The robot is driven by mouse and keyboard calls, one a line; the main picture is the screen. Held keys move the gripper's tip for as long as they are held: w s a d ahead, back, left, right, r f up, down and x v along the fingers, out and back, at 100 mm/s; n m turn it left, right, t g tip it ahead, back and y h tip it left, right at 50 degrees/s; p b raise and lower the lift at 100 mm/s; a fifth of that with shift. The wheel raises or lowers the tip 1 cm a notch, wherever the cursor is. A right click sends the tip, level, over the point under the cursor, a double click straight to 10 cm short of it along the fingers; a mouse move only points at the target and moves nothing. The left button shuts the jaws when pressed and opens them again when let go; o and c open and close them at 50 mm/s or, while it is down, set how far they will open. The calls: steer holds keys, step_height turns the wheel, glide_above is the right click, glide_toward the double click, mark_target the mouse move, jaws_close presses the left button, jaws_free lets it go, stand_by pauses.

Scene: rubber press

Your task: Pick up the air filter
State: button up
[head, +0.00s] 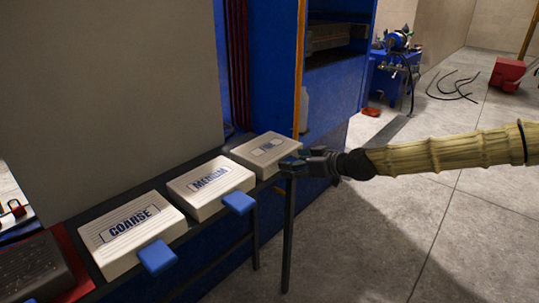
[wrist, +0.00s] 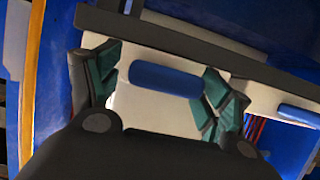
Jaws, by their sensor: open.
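Three pale filter boxes stand in a row on a dark ledge. The near one (head: 106,254) is labelled COARSE and the middle one (head: 193,198) MEDIUM. The far box (head: 246,150) has a small label too blurred to read surely. My gripper (head: 291,164) is at the far box's front right side and covers its handle in the head view. In the wrist view my open gripper (wrist: 163,85) has its teal fingers on either side of a blue handle (wrist: 150,77), with the pale box behind. I cannot tell whether the fingers touch the handle.
The dark ledge (head: 85,285) rests against a blue machine (head: 334,87), on thin dark legs. A neighbouring blue handle (wrist: 300,114) is close on the right in the wrist view. Open concrete floor (head: 380,245) lies to the right. A blue compressor (head: 392,75) stands far back.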

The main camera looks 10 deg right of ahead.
steer(key=shift+c, duration=0.4)
steer(key=c, duration=1.2)
steer(key=shift+r, duration=0.15)
